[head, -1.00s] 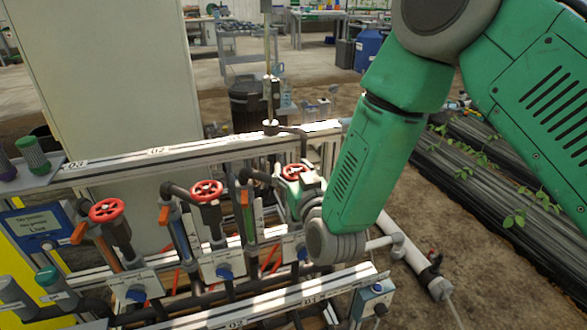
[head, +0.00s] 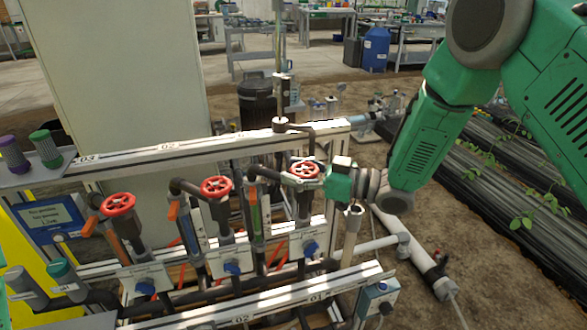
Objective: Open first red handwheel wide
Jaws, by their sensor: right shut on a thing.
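Three red handwheels sit on valves along the skid. The rightmost handwheel (head: 304,169), above the part marked 01, has my right gripper (head: 322,177) at its right side. The gripper is shut on this handwheel and covers part of its right rim. My green right arm reaches in from the upper right. The middle handwheel (head: 216,187) and the left handwheel (head: 119,204) stand free with nothing touching them. How far any valve is open cannot be told. My left gripper is not in view.
A horizontal rail (head: 190,148) runs behind the handwheels. Orange levers and clear tubes stand between them. A lower front rail (head: 250,307) crosses below, with a small grey-blue box (head: 378,300) at its right end. A white pipe (head: 415,262) lies on soil at right.

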